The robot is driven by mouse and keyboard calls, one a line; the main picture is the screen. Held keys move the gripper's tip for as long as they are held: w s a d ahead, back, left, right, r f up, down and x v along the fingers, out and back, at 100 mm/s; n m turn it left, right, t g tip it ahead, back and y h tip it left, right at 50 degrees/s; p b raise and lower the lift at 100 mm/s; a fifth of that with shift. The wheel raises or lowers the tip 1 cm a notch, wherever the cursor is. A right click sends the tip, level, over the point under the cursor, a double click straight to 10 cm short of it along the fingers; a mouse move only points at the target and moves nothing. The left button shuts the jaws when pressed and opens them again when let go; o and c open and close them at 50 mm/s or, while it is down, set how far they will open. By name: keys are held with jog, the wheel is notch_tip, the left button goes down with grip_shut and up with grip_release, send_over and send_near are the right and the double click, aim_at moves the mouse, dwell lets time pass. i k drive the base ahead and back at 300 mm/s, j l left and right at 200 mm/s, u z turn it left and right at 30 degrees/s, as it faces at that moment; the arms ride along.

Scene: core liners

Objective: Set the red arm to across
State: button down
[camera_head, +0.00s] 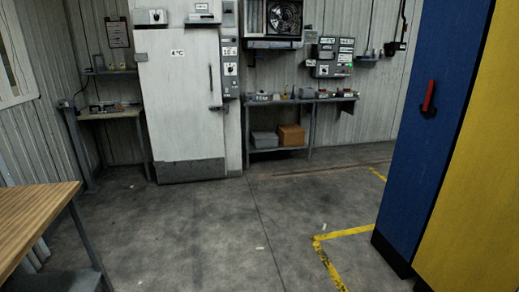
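A red arm (429,97) is mounted on the side of a tall blue cabinet (437,160) at the right. It points upward, near vertical with a slight tilt, from a dark mount at its lower end. It is small in the picture, so its fine detail cannot be made out. My gripper is not in view, and nothing touches the red arm.
A yellow panel (485,150) adjoins the blue one. A wooden-topped table (32,215) stands front left. A white cold-room door (182,100) and a shelf bench (300,101) line the back wall. The middle floor (200,230) is clear; yellow tape (345,233) marks it near the cabinet.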

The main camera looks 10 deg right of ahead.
aim_at(426, 107)
jog(key=i, duration=1.9)
jog(key=i+j+z, duration=0.15)
jog(key=i+z, duration=0.3)
jog(key=i+j+z, duration=0.4)
jog(key=i, duration=0.25)
jog(key=i+j+z, duration=0.85)
jog(key=j, duration=0.25)
